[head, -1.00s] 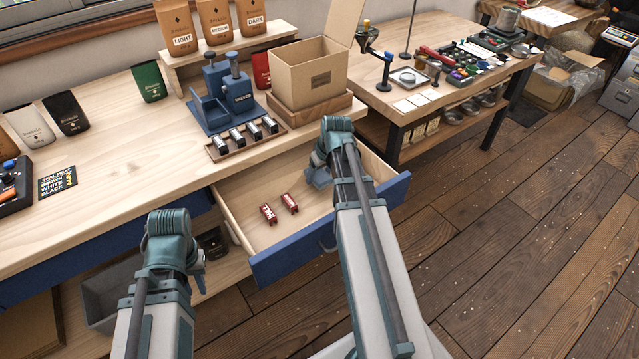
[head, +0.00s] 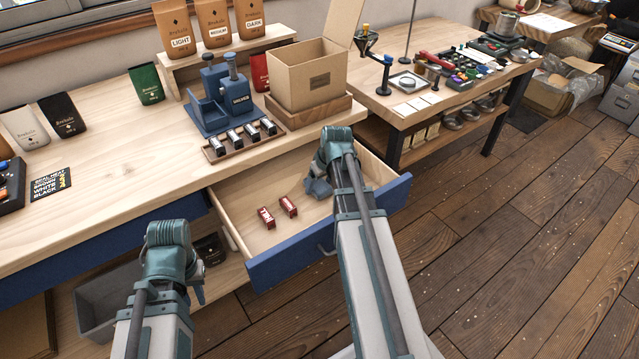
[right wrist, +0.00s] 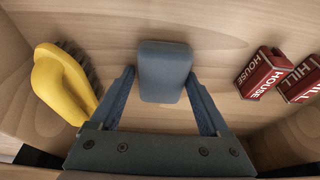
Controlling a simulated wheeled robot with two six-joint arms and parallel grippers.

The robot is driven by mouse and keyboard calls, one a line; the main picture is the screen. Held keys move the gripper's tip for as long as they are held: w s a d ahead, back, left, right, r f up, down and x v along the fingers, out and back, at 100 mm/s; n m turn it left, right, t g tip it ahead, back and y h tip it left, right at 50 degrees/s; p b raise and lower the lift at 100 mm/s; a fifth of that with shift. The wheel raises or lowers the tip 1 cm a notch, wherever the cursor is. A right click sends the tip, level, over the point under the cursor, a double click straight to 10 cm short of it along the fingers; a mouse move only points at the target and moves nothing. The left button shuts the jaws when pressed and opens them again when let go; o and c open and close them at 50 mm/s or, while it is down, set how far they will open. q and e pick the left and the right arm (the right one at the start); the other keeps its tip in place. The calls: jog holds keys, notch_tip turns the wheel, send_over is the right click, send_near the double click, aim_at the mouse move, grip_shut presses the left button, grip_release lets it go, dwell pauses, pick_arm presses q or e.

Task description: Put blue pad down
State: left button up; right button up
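The blue pad (right wrist: 164,72) is a grey-blue rounded block in the right wrist view, over the wooden drawer floor. My right gripper (right wrist: 161,78) has one finger at each side of the pad, with its tips close against the edges. I cannot tell whether the pad touches the floor. In the head view my right gripper (head: 318,187) reaches down inside the open drawer (head: 240,220), and my arm hides much of it. My left gripper (head: 198,290) hangs low in front of the bench, and its fingers are too hidden to read.
Two red blocks lettered HOUSE (right wrist: 262,74) and HILL (right wrist: 300,80) lie in the drawer; a yellow-handled brush (right wrist: 62,82) lies at its other side. The drawer's blue front (head: 290,262) is an edge near my arm. The bench top (head: 120,180) has free room.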

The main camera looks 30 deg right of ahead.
jog(key=shift+s+a, duration=0.1)
jog(key=shift+a, duration=0.2)
jog(key=shift+r+p, duration=0.45)
jog(key=shift+p, duration=0.2)
jog(key=p+v, duration=1)
jog(key=v, duration=0.1)
jog(key=shift+d+r+p, duration=0.15)
jog(key=shift+d+p, duration=0.05)
jog(key=shift+p, duration=0.2)
jog(key=s+a+n+g, duration=0.1)
jog(key=s+a, duration=0.3)
jog(key=a, duration=0.6)
jog(key=s+a+n+g+h, duration=0.1)
jog(key=s+a, duration=0.3)
jog(key=a, duration=0.6)
jog(key=s+a+n+g, duration=0.1)
jog(key=s+a, duration=0.3)
jog(key=a, duration=0.6)
jog(key=shift+s+a+f+g, duration=0.25)
jog(key=shift+a+f+g, duration=0.15)
jog(key=shift+f, duration=0.1)
